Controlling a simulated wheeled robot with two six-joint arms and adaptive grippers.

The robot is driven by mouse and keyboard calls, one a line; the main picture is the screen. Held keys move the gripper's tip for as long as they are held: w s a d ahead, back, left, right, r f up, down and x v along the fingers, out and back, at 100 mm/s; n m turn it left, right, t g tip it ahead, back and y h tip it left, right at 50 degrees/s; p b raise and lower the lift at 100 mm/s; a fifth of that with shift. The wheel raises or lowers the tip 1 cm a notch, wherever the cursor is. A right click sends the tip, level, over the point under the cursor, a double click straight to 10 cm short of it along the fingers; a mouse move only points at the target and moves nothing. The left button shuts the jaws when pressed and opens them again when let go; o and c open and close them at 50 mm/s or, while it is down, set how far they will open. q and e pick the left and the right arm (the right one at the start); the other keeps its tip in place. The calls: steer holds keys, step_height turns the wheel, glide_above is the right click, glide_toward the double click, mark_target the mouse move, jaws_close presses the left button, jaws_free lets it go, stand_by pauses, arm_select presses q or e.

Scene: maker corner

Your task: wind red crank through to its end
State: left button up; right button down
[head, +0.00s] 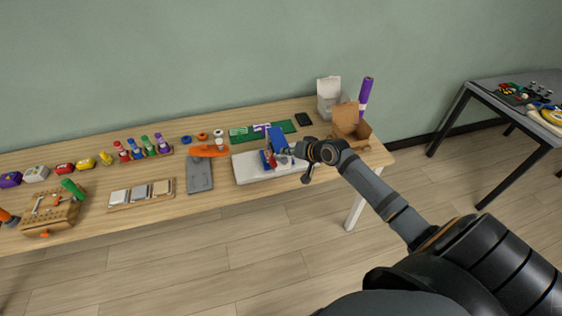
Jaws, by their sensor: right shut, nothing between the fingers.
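The red crank (270,159) is a small red part low on the left side of a blue device (279,141). The device stands on a white board (245,168) on the wooden table. My right gripper (283,154) reaches in from the right, just beside the red part and in front of the device. It is shut with nothing held. At this size I cannot tell whether it touches the crank. My wrist and fingers hide part of the device's right side. My left gripper is not in view.
A green mat (286,127) lies behind the device, and a grey plate (200,176) to its left. The table's front edge is near.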

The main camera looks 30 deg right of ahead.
mark_target(274, 161)
steer(key=shift+w+a+f+p, duration=0.2)
steer(key=shift+a+f, duration=0.35)
steer(key=shift+f, duration=0.25)
steer(key=shift+w+a+f+p, duration=0.1)
steer(key=shift+a+f+p, duration=0.1)
steer(key=shift+a+f, duration=0.5)
steer(key=shift+d+f, duration=0.1)
steer(key=shift+d, duration=0.05)
steer(key=shift+w+a+f, duration=0.1)
steer(key=shift+a+f, duration=0.4)
steer(key=shift+r, duration=0.1)
